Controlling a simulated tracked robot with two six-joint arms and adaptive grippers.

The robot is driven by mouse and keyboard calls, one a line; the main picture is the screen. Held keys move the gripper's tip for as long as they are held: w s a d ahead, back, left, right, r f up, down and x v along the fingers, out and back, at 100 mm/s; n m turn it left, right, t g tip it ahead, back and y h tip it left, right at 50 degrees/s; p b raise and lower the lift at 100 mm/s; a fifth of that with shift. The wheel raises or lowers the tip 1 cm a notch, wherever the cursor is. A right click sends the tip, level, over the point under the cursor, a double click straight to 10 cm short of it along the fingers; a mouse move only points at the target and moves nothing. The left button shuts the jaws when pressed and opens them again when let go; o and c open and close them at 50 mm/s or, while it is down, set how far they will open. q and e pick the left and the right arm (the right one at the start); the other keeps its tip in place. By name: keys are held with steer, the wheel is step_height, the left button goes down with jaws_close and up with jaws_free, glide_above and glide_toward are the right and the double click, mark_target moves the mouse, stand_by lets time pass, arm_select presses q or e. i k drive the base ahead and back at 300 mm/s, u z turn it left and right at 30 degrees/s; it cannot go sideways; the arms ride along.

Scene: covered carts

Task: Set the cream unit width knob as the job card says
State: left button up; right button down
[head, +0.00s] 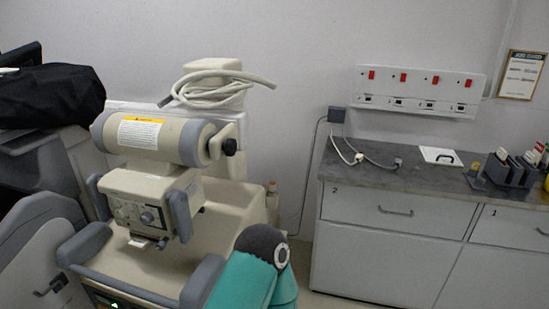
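The cream unit (165,190) stands at left centre, with a horizontal cylinder head that bears a yellow and white label. Below the head is a small control box (127,190) whose front panel carries a round grey knob (146,217) and smaller controls. Their markings are too small to read, so I cannot tell which is the width knob or how it is set. A black knob (229,146) sits on the cylinder's right end. The job card (522,75) hangs framed on the wall at upper right; its text is unreadable from here. Neither gripper is in view.
A black cover (50,97) lies over equipment at far left. A grey-topped cabinet (400,185) with drawers marked 1 and 2 stands at right, holding cables, a white clipboard (440,156) and a card rack (508,170). A red-switched panel (419,91) is above it.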

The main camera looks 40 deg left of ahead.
mark_target(122, 211)
steer(key=z, duration=1.65)
steer(key=i, duration=0.1)
steer(key=u, duration=3.2)
steer(key=k, duration=0.45)
steer(key=u, duration=0.35)
steer(key=i, duration=0.55)
steer(key=z, duration=0.1)
steer(key=k, duration=0.95)
steer(key=u, duration=0.15)
steer(key=i, duration=0.55)
steer(key=u, duration=0.05)
